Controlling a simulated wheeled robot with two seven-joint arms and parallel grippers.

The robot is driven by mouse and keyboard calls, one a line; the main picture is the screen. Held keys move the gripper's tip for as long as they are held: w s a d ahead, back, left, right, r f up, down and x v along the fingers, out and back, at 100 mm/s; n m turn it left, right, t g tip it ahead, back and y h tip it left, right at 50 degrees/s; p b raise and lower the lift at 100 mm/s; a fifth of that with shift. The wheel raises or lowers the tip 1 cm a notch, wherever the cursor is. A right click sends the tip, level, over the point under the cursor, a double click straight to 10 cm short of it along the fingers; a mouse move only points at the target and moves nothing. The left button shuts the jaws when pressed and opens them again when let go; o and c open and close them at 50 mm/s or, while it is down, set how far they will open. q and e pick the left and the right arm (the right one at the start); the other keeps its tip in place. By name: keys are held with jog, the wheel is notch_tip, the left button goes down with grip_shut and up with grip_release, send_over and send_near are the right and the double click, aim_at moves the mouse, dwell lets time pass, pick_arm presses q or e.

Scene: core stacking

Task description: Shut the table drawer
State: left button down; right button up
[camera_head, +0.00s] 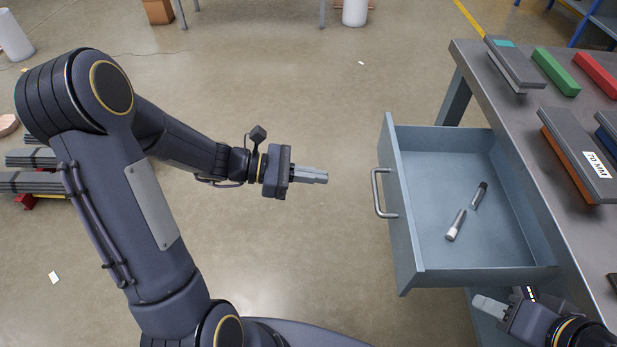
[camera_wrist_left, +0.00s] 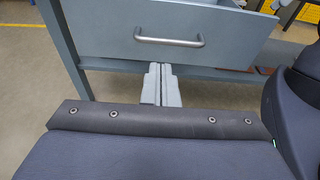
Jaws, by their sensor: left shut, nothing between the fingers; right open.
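The blue-grey table drawer (camera_head: 408,262) is pulled out to the left of the table (camera_head: 512,140). Its metal handle (camera_head: 376,193) is on the left-facing front. Two small cylindrical items (camera_head: 455,226) lie inside it. My left gripper (camera_head: 325,177) is shut and empty, left of the drawer front and apart from the handle. In the left wrist view the handle (camera_wrist_left: 169,40) shows above my shut left fingers (camera_wrist_left: 161,84). My right gripper (camera_head: 477,302) is at the bottom right, below the drawer's near side in the picture; its fingers are only partly visible.
The tabletop holds a green bar (camera_head: 556,71), a red bar (camera_head: 597,75) and dark grey slabs, one marked 70 MM (camera_head: 597,163). The floor between my left arm and the drawer is clear. Stacked dark bars (camera_head: 30,182) lie at the far left.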

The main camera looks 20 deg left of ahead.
pick_arm(q)
jog(key=b+x, duration=0.2)
jog(key=x, duration=0.7)
jog(key=shift+d, duration=0.4)
jog(key=shift+w+d, duration=0.1)
jog(key=b, duration=0.4)
send_over(454, 203)
jog(key=shift+d, duration=0.1)
